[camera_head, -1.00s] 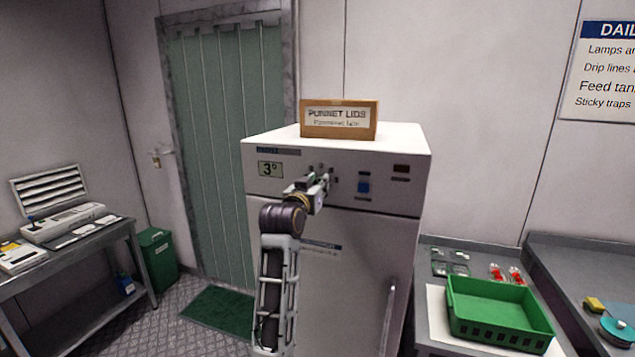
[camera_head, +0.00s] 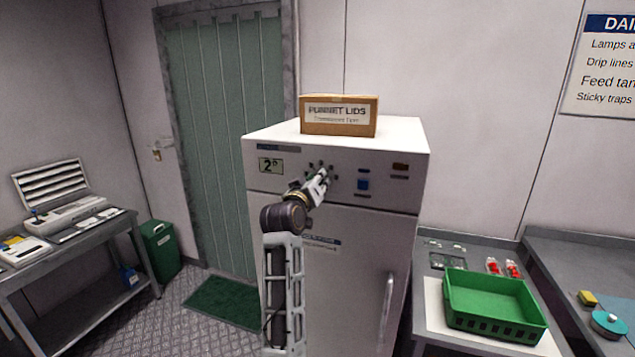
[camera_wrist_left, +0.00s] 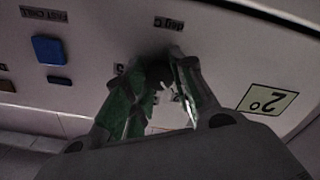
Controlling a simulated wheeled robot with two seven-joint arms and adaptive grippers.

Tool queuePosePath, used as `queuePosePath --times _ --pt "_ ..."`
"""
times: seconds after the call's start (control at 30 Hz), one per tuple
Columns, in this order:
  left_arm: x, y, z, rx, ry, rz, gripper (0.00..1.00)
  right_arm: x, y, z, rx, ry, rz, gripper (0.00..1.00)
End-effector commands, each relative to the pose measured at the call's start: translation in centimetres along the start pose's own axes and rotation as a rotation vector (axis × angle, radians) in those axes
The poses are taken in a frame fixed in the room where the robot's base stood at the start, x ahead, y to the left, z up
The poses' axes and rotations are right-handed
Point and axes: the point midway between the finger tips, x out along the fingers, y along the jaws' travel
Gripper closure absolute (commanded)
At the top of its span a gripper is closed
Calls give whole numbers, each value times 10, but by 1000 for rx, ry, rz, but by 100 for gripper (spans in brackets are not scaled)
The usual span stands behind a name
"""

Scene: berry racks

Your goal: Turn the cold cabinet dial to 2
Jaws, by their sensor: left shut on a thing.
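The white cold cabinet (camera_head: 345,265) stands in the middle of the head view. My left gripper (camera_head: 320,178) is at the control panel, right of the display. In the left wrist view its fingers (camera_wrist_left: 160,85) are shut on the small dark dial (camera_wrist_left: 158,72), which they mostly hide. I cannot read the dial's pointer. My right gripper is not in view.
A blue button (camera_head: 363,184) sits right of the dial on the panel. A punnet lids box (camera_head: 340,115) stands on the cabinet. A green crate (camera_head: 495,305) is on the bench at right. A green door (camera_head: 228,140) is behind.

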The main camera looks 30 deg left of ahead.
Motion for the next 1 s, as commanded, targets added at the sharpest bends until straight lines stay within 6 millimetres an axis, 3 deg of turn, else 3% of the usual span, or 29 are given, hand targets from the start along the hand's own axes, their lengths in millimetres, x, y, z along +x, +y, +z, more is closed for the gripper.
queuePosePath --times 0.1,0.13,0.3,0.73,1.0 --pt "0 1 -3 1 7 2 99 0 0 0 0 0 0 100" --pt "0 1 -3 1 7 2 72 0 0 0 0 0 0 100" --pt "0 1 -2 2 5 1 52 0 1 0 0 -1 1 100" --pt "0 1 -3 2 3 1 52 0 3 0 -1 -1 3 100" --pt "0 10 -19 3 4 2 52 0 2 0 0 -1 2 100"
